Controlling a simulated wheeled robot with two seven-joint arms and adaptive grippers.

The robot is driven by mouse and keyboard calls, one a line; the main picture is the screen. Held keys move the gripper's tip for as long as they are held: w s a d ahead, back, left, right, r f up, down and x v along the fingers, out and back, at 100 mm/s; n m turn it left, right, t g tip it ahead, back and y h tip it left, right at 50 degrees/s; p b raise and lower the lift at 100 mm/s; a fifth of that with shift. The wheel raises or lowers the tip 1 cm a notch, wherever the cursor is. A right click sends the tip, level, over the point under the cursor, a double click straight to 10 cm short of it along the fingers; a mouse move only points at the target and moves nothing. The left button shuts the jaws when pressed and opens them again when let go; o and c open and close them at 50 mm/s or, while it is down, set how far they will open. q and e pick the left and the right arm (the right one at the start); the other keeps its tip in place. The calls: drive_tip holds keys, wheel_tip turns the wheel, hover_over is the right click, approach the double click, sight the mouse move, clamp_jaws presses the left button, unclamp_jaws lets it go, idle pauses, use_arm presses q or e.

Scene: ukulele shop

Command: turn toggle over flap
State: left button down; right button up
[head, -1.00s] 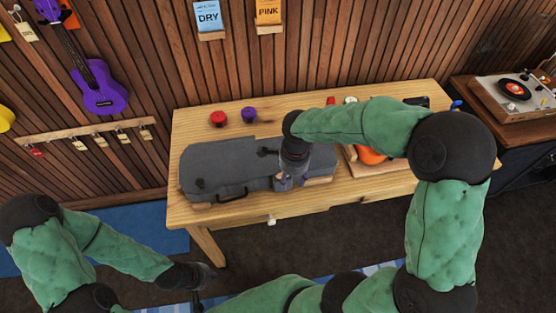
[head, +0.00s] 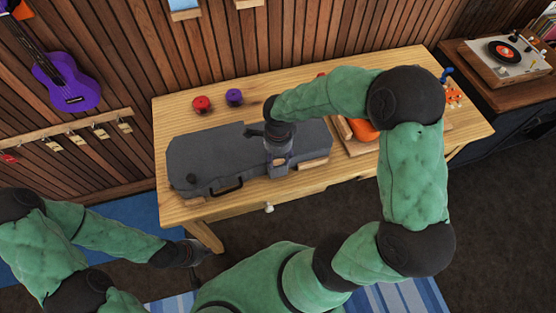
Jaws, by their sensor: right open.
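A dark grey ukulele case (head: 215,150) lies closed on the wooden table, its black handle (head: 227,189) on the front side. A small dark knob-like part (head: 192,178) shows at its left end. My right gripper (head: 278,172) points down at the front edge of the case's right half. It is open; its fingertips are small, and whether they touch the case I cannot tell. I cannot make out a toggle or flap; the gripper and wrist cover that area. My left gripper (head: 195,262) is low in front of the table's left end, away from the case; its jaws are unclear.
A red spool-like item (head: 202,104) and a purple one (head: 234,97) stand behind the case. An orange object (head: 362,130) sits in a wooden tray to the right, partly behind my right arm. The table's left front corner (head: 180,217) is bare.

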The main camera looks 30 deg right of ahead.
sight(278, 162)
drive_tip(key=shift+f, duration=1.15)
clamp_jaws()
